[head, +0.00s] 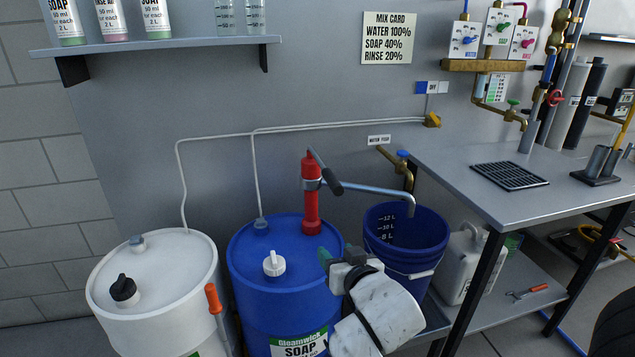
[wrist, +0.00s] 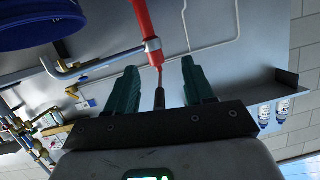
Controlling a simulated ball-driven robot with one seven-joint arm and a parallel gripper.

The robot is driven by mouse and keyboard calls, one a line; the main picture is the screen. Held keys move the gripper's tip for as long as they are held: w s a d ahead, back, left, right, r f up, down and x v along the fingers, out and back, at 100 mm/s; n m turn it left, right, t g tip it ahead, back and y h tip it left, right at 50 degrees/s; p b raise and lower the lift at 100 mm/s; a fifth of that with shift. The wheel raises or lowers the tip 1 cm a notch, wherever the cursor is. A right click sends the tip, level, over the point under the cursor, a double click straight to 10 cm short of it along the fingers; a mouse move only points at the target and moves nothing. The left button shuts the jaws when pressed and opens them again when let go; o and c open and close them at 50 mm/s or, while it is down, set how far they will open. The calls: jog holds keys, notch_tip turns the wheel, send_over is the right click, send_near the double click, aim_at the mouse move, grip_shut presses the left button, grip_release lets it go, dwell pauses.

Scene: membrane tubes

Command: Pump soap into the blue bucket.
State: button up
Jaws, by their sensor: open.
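The blue drum labelled SOAP (head: 262,300) stands at centre in the head view. A red hand pump (head: 311,205) rises from its lid, with a dark-gripped lever (head: 332,186) at the top. Its grey spout (head: 375,189) runs right and bends down over the blue bucket (head: 408,262), which has litre marks inside. My gripper (head: 338,257) is open and empty, in front of the drum and bucket, below the lever. In the wrist view the pump (wrist: 144,25) and the dark lever grip (wrist: 160,97) show between the open fingers (wrist: 160,66); the exact distance is unclear.
A white drum (head: 150,285) stands left of the blue one. A workbench (head: 450,175) stands at the right, with a white jug (head: 462,262) on its lower shelf. A brass water tap (head: 400,165) is behind the bucket. A bottle shelf (head: 180,44) hangs above.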

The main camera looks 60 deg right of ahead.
aim_at(335, 185)
jog(key=d+r+m+t+h, duration=0.1)
jog(key=d+r+m+h, duration=0.2)
jog(key=r, duration=0.6)
jog(key=shift+n, duration=0.7)
jog(key=x, duration=0.3)
jog(key=p+x, duration=0.1)
jog(key=x, duration=0.3)
jog(key=p+x, duration=0.1)
jog(key=x, duration=0.2)
jog(key=shift+s+d+r, duration=0.2)
jog(key=shift+d, duration=0.25)
grip_shut()
